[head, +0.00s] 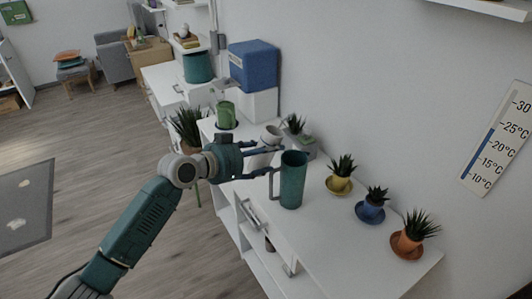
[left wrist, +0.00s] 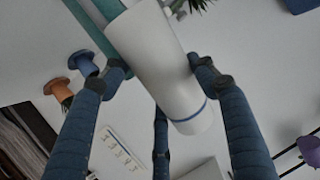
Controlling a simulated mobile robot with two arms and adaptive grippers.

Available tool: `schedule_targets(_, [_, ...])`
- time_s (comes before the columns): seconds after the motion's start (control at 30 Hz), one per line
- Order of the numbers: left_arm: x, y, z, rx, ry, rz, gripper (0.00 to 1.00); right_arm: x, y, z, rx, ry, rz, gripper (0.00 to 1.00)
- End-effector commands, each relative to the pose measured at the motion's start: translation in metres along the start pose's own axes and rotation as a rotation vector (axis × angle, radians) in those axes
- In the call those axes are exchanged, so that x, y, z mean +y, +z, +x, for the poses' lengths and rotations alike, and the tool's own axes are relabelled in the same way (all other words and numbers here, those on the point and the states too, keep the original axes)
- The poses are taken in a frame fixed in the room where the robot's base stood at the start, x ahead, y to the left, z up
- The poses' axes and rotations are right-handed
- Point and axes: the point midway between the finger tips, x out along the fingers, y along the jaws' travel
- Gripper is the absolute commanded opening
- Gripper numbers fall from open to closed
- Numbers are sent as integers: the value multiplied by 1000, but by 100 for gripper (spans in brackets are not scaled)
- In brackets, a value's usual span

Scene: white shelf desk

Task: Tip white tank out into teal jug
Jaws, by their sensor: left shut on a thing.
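The white tank (head: 271,135) is a pale cylinder, seen in the head view just left of and behind the teal jug. In the left wrist view the tank (left wrist: 155,55) lies between my fingers, with a blue band near one end. My left gripper (head: 262,160) is shut around it; its fingers partly hide the tank in the head view. The teal jug (head: 293,180) stands upright on the white desk, its handle to the left, close to my fingertips. A teal strip of the jug (left wrist: 84,58) shows beside the tank in the left wrist view. My right gripper is out of view.
Small plants in yellow (head: 339,184), blue (head: 370,212) and orange (head: 406,243) pots stand right of the jug on the white desk (head: 335,235). A green container (head: 226,114) and a blue box (head: 253,66) are behind my gripper. A thermometer (head: 497,138) hangs on the wall.

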Motion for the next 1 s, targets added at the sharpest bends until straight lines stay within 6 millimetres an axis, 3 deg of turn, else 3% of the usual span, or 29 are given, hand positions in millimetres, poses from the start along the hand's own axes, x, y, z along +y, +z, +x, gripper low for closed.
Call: schedule_targets(1.0, [-1,2,0,-33,-2,20,22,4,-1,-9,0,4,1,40])
